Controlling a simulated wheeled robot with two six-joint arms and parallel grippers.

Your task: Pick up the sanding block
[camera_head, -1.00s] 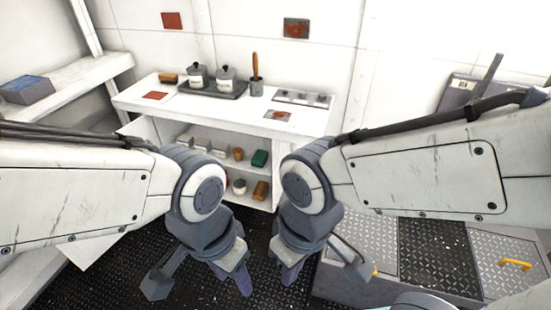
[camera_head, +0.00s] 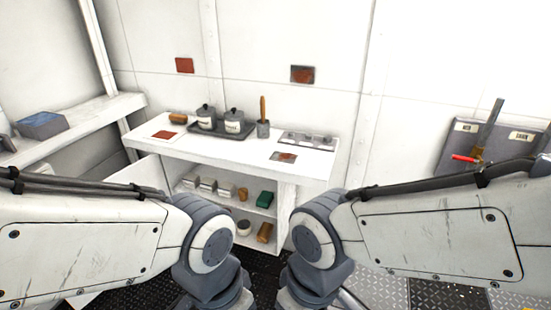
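Several small blocks could be the sanding block, and I cannot tell which it is. A brown block (camera_head: 178,117) lies on the bench top at the left. A green block (camera_head: 265,200) sits on the upper shelf under the bench, at its right end. A tan-brown block (camera_head: 264,232) stands on the lower shelf, beside a pale round jar (camera_head: 243,227). Both of my arms reach in from the sides in front of the bench. Both grippers are below the picture's edge and out of view.
The white bench (camera_head: 225,150) holds a dark tray (camera_head: 222,131) with two lidded jars, a cup (camera_head: 263,129) with a wooden-handled tool, and a grey panel (camera_head: 306,140). Its open door (camera_head: 135,174) sticks out left. A side shelf (camera_head: 85,122) carries a blue-topped box (camera_head: 41,125).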

